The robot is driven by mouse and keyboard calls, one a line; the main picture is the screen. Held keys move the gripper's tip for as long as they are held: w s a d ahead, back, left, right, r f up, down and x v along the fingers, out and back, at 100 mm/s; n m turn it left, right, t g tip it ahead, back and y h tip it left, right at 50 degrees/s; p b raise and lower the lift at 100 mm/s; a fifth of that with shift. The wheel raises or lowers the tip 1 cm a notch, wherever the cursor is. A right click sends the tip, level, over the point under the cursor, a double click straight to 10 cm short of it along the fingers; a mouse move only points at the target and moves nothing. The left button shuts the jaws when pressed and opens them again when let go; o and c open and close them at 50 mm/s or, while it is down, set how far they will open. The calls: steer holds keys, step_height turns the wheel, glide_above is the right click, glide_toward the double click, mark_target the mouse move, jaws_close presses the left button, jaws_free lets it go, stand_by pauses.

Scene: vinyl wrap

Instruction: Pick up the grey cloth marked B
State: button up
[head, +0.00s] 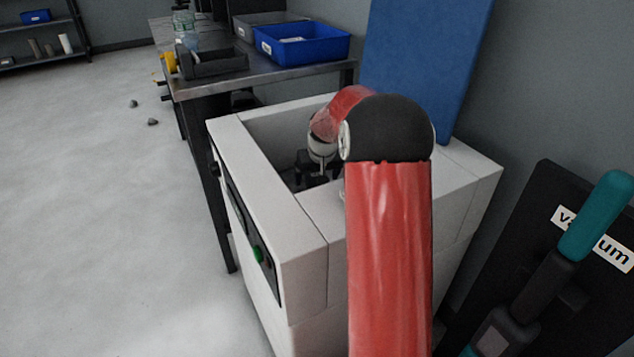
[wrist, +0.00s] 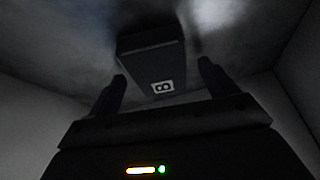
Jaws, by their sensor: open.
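In the wrist view a dark grey block-like thing (wrist: 152,58) with a white label lies on the floor of a box-like space. The label carries a mark that looks like a B turned on its side. My gripper (wrist: 162,80) is open, with one dark finger on each side of the near end of this thing. I cannot tell whether the fingers touch it. In the head view my gripper (head: 316,168) reaches down into the open top of a white machine (head: 278,197). The marked thing is hidden there by the machine's walls and my arm.
Light walls of the machine stand close on both sides in the wrist view. A metal table (head: 213,82) with a blue bin (head: 302,51) and a dark tray stands behind the machine. A blue panel (head: 425,60) rises behind it. A vacuum stand (head: 548,190) is at the right.

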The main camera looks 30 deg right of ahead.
steer(key=shift+f, duration=0.3)
stand_by(0.4)
steer(key=c, duration=1.1)
steer(key=shift+o, duration=0.2)
steer(key=shift+r, duration=0.1)
